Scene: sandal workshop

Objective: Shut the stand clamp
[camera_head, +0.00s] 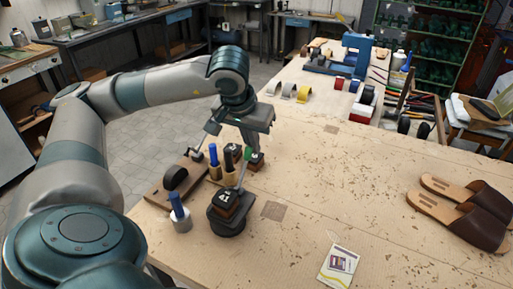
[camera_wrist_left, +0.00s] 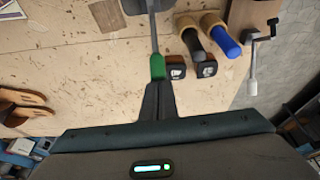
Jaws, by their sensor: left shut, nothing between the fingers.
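In the left wrist view the green grip (camera_wrist_left: 158,66) is at the end of the lever (camera_wrist_left: 154,32). My left gripper (camera_wrist_left: 158,84) is shut and empty, its fingertips right at the green grip; I cannot tell whether they touch. In the head view it (camera_head: 246,143) points down over the grip. My right gripper is out of view.
Sandals (camera_head: 465,210) and a card (camera_head: 338,267) lie right. The bench middle is clear.

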